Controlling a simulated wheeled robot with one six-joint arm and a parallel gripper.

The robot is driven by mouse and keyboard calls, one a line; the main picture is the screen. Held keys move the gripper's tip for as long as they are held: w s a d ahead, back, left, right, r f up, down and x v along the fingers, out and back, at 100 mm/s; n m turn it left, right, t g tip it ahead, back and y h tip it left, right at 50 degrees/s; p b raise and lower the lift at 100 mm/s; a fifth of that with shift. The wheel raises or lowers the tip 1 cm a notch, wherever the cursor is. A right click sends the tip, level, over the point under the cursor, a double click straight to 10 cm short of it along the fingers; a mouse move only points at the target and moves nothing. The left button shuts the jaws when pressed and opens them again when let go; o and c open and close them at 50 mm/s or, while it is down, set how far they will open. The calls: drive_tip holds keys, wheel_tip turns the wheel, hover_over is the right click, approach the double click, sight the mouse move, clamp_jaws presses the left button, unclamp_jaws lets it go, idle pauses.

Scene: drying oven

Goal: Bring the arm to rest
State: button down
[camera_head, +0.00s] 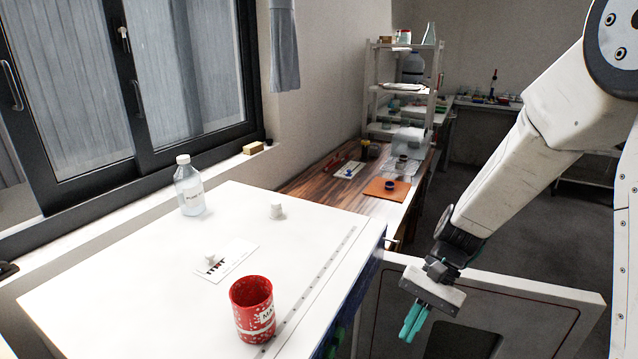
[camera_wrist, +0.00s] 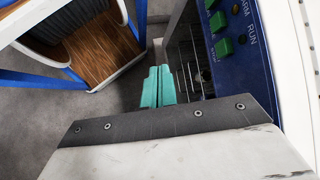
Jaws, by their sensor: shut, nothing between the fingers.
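My gripper (camera_head: 413,322) hangs from my white arm at the right of the head view, pointing down. Its two teal fingers are together with nothing between them. In the wrist view the shut fingers (camera_wrist: 157,88) point toward the gap beside the drying oven. The oven's blue control panel (camera_wrist: 240,45) with green switches is to the right of the fingers, and part of a wire rack (camera_wrist: 187,65) shows inside. In the head view the oven door (camera_head: 540,302) stands open behind and beside my gripper. The oven's white top (camera_head: 150,262) is to the left.
A wooden bench (camera_head: 320,185) and shelf rack (camera_head: 402,90) are behind. Open floor (camera_head: 510,225) lies at the right.

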drive_tip(key=s+d+r+n+t+h, duration=0.2)
drive_tip(key=s+d+r+t+h, duration=0.1)
drive_tip(key=s+r, duration=0.5)
drive_tip(key=s+d+r+n+t+h, duration=0.2)
drive_tip(key=s+d+r, duration=0.4)
drive_tip(key=r, duration=0.5)
drive_tip(key=shift+s+d+t+h, duration=0.15)
drive_tip(key=shift+s+t+h, duration=0.35)
drive_tip(key=shift+s+t, duration=0.6)
drive_tip(key=shift+s, duration=0.1)
